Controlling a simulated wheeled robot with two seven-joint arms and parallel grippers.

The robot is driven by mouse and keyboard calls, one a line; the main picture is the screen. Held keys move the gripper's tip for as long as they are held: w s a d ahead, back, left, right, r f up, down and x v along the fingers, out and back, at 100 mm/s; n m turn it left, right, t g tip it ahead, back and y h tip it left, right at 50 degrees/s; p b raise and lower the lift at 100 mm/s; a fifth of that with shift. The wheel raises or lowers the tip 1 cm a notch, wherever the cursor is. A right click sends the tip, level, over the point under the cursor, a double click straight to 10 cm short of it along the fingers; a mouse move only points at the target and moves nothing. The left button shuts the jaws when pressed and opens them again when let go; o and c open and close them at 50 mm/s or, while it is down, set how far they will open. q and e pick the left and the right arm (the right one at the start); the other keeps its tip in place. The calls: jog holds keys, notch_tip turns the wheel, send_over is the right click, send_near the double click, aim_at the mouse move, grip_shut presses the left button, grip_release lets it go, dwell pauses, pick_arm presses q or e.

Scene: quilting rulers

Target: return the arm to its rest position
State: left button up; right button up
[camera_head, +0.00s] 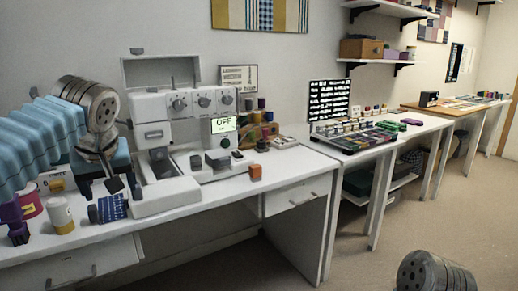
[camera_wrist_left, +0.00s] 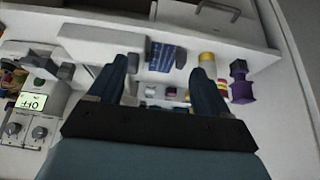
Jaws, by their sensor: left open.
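My left arm comes in from the left in the head view, with a blue sleeve and a metal wrist joint. My left gripper (camera_head: 112,189) hangs over the white table (camera_head: 225,189), left of the white sewing machine (camera_head: 150,106). In the left wrist view its two dark fingers (camera_wrist_left: 163,68) are spread apart, and I see nothing held between them. A blue patterned packet (camera_wrist_left: 162,56) shows past the fingertips; it also shows in the head view (camera_head: 113,208). Of my right arm only a metal joint shows at the bottom right; its gripper is out of view.
A white and yellow jar (camera_head: 62,216) and a purple piece (camera_head: 17,222) stand near the table's left front. Open floor (camera_head: 420,235) lies to the right.

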pick_arm(q)
jog(key=w+d+f+m+g+h, duration=0.1)
jog(key=w+d+f+m, duration=0.2)
jog(key=f, duration=0.6)
jog(key=w+d+f+m+h, duration=0.1)
jog(key=w+d+f, duration=0.3)
jog(key=f, duration=0.5)
jog(key=s+d+f+m+g+h, duration=0.1)
jog(key=d+f+h, duration=0.15)
jog(key=f, duration=0.65)
jog(key=d+f+m+g+h, duration=0.1)
jog(key=d+f, duration=0.3)
jog(key=f, duration=0.5)
jog(key=s+d+f+g+h, duration=0.1)
jog(key=s+d+f, duration=0.1)
jog(key=s+f, duration=0.55)
jog(key=s+d+f+h, duration=0.1)
jog(key=s+d+f, duration=0.25)
jog(key=f, duration=0.65)
jog(key=s+f, duration=0.3)
jog(key=s, duration=0.3)
jog(key=s+f+n, duration=0.1)
jog(key=s+f, duration=0.3)
jog(key=s, duration=0.3)
jog(key=shift+s+n+g, duration=0.15)
jog(key=shift+n+g, duration=0.15)
